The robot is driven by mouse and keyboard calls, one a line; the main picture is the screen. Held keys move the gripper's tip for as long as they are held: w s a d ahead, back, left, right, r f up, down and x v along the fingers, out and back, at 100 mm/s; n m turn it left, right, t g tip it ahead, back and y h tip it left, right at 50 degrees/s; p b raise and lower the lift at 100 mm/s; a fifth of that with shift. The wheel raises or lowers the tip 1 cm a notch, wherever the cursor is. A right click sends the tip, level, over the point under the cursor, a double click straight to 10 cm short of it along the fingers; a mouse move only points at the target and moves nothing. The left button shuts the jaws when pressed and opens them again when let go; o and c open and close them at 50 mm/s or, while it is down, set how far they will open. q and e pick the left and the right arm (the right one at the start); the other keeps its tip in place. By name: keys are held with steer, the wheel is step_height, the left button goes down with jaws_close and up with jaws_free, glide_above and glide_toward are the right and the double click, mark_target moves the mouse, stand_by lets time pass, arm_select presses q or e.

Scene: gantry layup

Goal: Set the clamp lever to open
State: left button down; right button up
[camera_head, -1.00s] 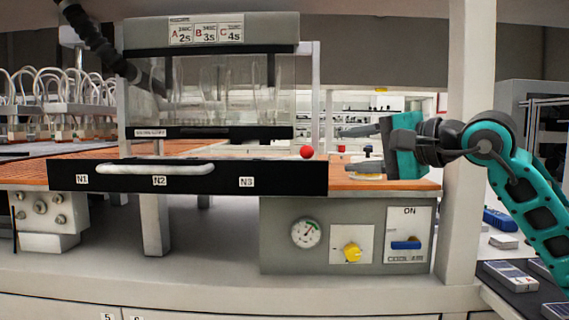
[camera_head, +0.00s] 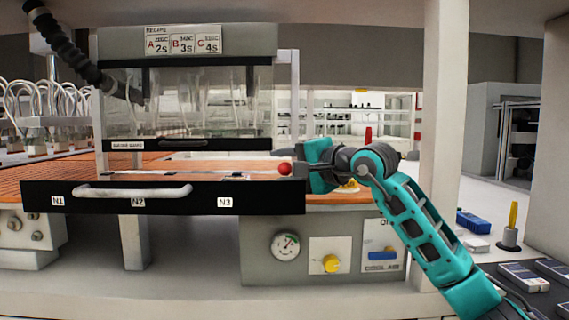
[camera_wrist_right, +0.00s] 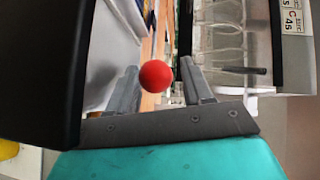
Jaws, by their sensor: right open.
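The clamp lever shows as a red ball knob (camera_head: 285,169) just above the right end of the black front panel (camera_head: 265,195). Its shaft is not clear. My right gripper (camera_head: 303,172) is just right of the knob, pointing left; its fingers are largely hidden in the head view. In the right wrist view the red knob (camera_wrist_right: 156,76) appears between the two spread fingers of my right gripper (camera_wrist_right: 160,88), with gaps at both sides. I cannot tell whether the knob is within their reach in depth. My left gripper is not in view.
The black panel has a white handle (camera_head: 133,192) and labels N1 to N3. Below right, a grey box carries a gauge (camera_head: 285,246), a yellow knob (camera_head: 331,263) and a blue COOL AIR switch (camera_head: 382,254). A clear guard (camera_head: 190,100) stands behind. A pale post (camera_head: 445,130) rises right.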

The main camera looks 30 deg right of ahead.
steer(key=shift+w, duration=0.2)
steer(key=shift+f, duration=0.1)
jaws_close()
stand_by(0.5)
